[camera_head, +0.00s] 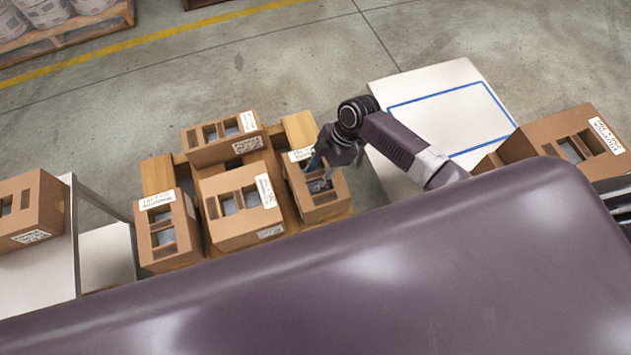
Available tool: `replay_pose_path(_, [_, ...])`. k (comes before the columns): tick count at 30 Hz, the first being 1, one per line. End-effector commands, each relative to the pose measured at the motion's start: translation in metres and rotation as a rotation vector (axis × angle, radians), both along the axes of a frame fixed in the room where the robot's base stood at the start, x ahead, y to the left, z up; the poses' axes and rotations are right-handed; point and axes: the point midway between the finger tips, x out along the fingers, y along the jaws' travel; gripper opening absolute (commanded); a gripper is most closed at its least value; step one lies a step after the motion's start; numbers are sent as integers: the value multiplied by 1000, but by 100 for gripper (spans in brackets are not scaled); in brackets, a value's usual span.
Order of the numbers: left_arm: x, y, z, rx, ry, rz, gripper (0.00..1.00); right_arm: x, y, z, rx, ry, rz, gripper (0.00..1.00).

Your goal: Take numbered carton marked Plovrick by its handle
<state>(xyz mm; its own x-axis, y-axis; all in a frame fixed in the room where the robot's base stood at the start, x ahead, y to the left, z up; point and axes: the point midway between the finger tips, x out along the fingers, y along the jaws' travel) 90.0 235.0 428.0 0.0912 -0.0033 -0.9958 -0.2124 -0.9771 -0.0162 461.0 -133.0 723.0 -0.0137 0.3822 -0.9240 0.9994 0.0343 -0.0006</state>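Several brown cartons with open tops and white labels stand on a wooden pallet (158,174). The lettering is too small for me to tell which one says Plovrick. My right gripper (318,182) points down at the top opening of the rightmost pallet carton (325,204). Its fingers overlap the carton's top, and I cannot tell whether they are closed on the handle. The gripper and wrist hide part of that carton and its label. My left gripper is not in view.
Close by on the pallet are a middle carton (236,230), a back carton (222,152) and a left carton (166,254). A white table (440,90) with a blue outline stands right. Other cartons sit at far left (50,206) and right (540,140).

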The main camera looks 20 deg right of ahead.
Motion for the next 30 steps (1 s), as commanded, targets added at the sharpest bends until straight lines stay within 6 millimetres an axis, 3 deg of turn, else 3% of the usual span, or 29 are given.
replay_pose_path(1, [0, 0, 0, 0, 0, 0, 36, 0, 0, 0, 0, 0, 0, 38])
replay_pose_path(12, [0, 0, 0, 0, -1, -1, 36, 0, 0, 0, 0, 0, 0, 0])
replay_pose_path(30, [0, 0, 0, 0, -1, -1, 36, 1, 0, 2, 1, -2, 0, 0])
